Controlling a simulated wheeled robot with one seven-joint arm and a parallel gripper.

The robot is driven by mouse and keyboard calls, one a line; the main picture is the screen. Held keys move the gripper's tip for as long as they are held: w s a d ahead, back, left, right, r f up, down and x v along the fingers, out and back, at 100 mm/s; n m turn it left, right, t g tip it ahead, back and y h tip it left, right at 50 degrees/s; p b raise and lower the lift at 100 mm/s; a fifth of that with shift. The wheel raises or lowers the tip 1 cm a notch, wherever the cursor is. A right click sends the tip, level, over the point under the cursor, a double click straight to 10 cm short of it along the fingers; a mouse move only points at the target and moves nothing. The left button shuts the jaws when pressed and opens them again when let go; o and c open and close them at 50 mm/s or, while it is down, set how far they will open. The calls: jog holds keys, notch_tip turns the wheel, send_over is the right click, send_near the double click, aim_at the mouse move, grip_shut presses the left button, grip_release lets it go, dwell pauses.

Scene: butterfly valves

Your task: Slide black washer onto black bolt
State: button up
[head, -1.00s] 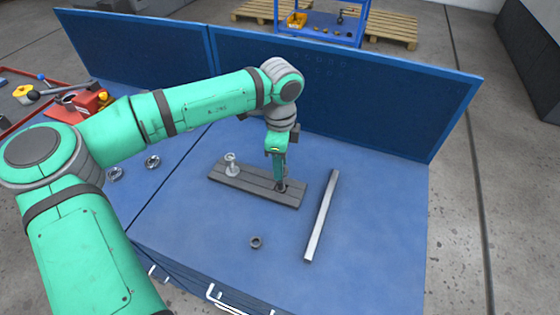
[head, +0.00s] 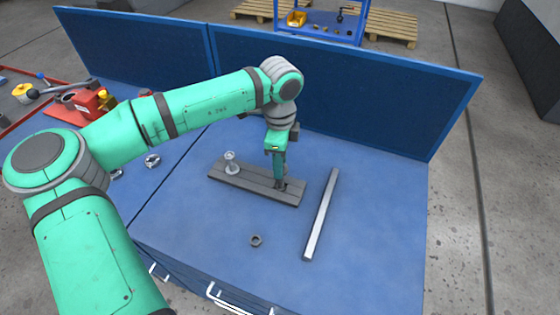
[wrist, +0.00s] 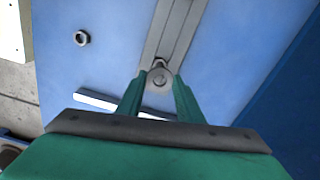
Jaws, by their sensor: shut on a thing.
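My gripper (head: 280,187) points down over the right end of a grey grooved plate (head: 215,170) on the blue table. In the wrist view my gripper (wrist: 160,76) has its two fingertips either side of a grey ring-like piece, the washer (wrist: 160,66). The gripper is shut on it. A round end, seemingly the bolt's (wrist: 160,80), shows inside or just beside the ring. I cannot tell how far down the bolt the washer sits. In the head view the fingers hide most of both.
A silver bolt with a washer-like base (head: 231,163) stands on the plate's left end. A dark nut (head: 256,240) and a silver bar (head: 322,215) lie on the table. A silver nut (head: 153,161) lies at left. A blue panel (head: 340,100) stands behind.

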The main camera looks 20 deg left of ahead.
jog(key=shift+f, duration=0.75)
dwell(1.5)
jog(key=o, duration=1.1)
jog(key=shift+o, duration=0.2)
notch_tip(320, 180, up, 11)
jog(key=shift+s+a+f, duration=0.1)
jog(key=shift+f, duration=0.05)
